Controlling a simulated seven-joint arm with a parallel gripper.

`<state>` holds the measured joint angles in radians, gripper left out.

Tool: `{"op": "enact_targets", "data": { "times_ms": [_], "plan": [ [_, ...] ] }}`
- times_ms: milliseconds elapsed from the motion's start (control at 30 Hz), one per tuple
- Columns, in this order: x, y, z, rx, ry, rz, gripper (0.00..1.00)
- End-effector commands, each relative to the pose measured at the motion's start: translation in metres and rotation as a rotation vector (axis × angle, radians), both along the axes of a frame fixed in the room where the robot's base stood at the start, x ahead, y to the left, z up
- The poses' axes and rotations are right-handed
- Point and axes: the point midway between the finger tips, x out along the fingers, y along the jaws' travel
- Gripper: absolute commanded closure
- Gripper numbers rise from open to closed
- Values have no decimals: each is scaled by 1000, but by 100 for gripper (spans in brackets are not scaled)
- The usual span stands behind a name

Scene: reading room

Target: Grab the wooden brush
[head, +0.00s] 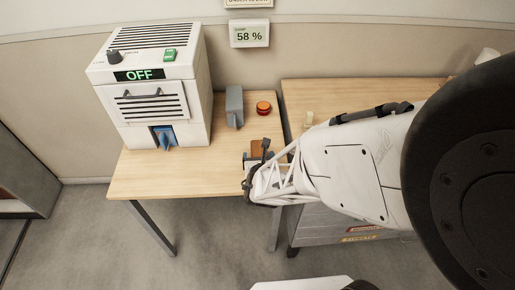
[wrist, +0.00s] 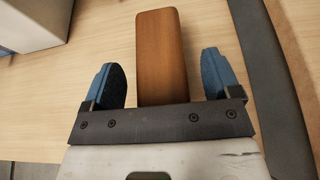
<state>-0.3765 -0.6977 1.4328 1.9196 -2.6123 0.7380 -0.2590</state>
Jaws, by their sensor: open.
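The wooden brush appears as a brown, long block (wrist: 162,45) on the light wood tabletop in the wrist view. Its near end is hidden behind the dark crossbar of my gripper (wrist: 162,72). The two blue fingers stand apart on either side of the block, with a visible gap at each side. My gripper is open and holds nothing. In the head view my gripper (head: 256,160) is at the right front part of the left table, and a small brown patch of the brush (head: 257,146) shows beside it. Bristles are not visible.
A white machine (head: 152,90) with an OFF display stands at the table's left. A grey block (head: 234,106) and an orange-red round object (head: 264,108) sit behind my gripper. A second wooden table (head: 335,95) adjoins at right, with a dark gap between. Bare tabletop (head: 195,165) lies left.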

Motion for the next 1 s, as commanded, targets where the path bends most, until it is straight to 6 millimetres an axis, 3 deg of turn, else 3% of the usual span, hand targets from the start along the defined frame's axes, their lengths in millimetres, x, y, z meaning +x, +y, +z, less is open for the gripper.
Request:
{"op": "enact_targets", "data": {
  "times_ms": [200, 700, 1000],
  "plan": [
    [9, 0, -4, 1, 0, 0, 17],
    [9, 0, -4, 1, 1, 0, 17],
    [9, 0, -4, 1, 1, 0, 63]
  ]
}}
